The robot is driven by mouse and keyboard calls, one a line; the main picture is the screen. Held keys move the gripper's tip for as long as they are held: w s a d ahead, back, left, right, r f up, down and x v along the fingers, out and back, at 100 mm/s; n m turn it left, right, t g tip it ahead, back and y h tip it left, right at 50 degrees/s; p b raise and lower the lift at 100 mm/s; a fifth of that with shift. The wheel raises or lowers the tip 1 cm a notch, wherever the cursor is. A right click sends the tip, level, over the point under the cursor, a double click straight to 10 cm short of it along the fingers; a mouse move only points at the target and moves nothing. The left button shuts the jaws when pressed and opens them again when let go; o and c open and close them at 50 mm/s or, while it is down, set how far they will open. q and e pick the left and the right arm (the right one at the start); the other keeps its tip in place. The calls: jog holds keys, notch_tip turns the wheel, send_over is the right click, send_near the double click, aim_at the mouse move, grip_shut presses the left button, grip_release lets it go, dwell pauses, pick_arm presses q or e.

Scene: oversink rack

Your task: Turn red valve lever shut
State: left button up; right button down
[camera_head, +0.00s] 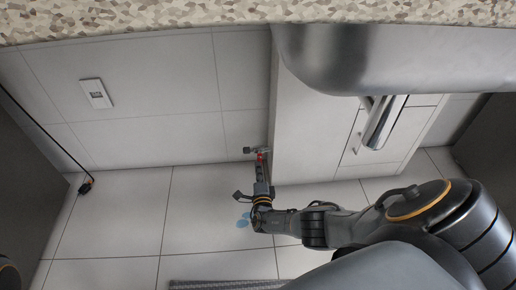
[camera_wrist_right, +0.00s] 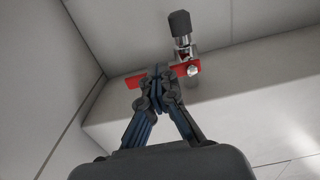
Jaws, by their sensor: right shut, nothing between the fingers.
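The valve shows in the wrist view as a metal body with a dark round knob (camera_wrist_right: 180,24) above it. Its red lever (camera_wrist_right: 184,69) lies roughly crosswise in that picture, behind my fingertips. My right gripper (camera_wrist_right: 159,76) is shut with nothing between its fingers, its tips overlapping the lever in the picture; I cannot tell whether they touch it. In the head view the valve (camera_head: 250,150) is small, low on the wall beside the cabinet, with my right gripper (camera_head: 261,172) just below it in the picture. My left gripper is not in view.
A steel sink (camera_head: 400,50) hangs above. The floor at left is mostly clear.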

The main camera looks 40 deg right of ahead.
jog(key=shift+w+d+r, duration=0.25)
jog(key=shift+w+d, duration=0.1)
jog(key=shift+w, duration=0.1)
jog(key=c, duration=2)
grip_release()
jog(key=shift+c, duration=0.2)
jog(key=o, duration=0.7)
jog(key=shift+f, duration=0.1)
jog(key=o, duration=1.3)
jog(key=shift+a+f, duration=0.1)
jog(key=shift+o, duration=0.2)
jog(key=shift+s+a, duration=0.1)
jog(key=v, duration=1.2)
